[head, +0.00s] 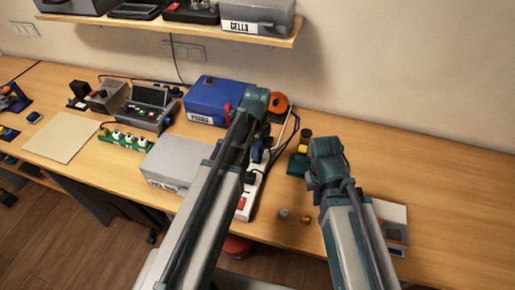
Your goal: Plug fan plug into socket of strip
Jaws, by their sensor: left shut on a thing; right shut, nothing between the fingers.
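The white strip (250,197) lies on the table, partly behind my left arm. A red switch shows at its near end, and a black plug (249,178) sits on it. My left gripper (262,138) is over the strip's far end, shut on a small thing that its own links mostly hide. I take this for the fan plug; whether it touches a socket cannot be seen. A white cord (291,133) runs beside the gripper. My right gripper (318,176) is shut and empty, right of the strip; its fingertips are mostly hidden.
A blue case (208,100) and an orange round thing (280,102) stand behind the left gripper. A grey box (176,160) is left of the strip. A green block with a yellow part (300,155) and small knobs (284,213) lie between the arms. The table's far right is clear.

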